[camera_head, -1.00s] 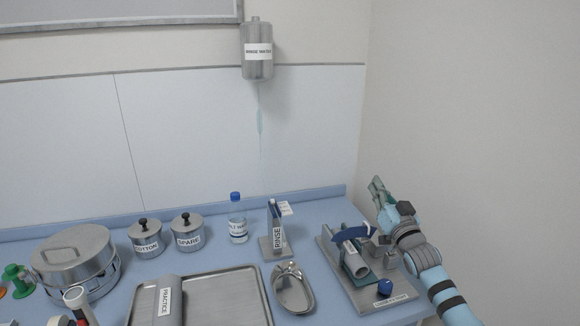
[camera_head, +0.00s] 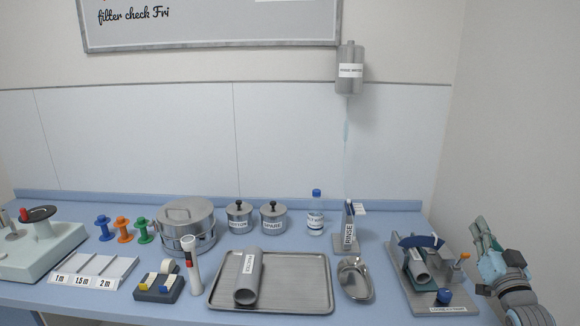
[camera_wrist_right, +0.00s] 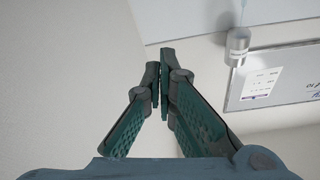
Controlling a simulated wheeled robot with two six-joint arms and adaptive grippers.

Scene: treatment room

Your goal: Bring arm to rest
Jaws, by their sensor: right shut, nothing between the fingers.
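My right gripper (camera_head: 481,232) is at the right side in the head view, past the table's right edge and beside the grey stand with a tube and a blue curved piece (camera_head: 421,262). It points up and is apart from everything. In the right wrist view the fingers of the right gripper (camera_wrist_right: 161,75) are together at the tips with nothing between them. Behind them are bare wall and, at the upper right, the rinse water canister (camera_wrist_right: 237,45). My left gripper is in neither view.
The blue table (camera_head: 300,238) holds a metal tray (camera_head: 297,283) with a practice tube (camera_head: 247,277), a kidney dish (camera_head: 355,280), a rinse stand (camera_head: 348,230), a bottle (camera_head: 315,215), two lidded pots (camera_head: 273,217), a large pot (camera_head: 187,226) and coloured spools (camera_head: 123,230). The wall stands close on the right.

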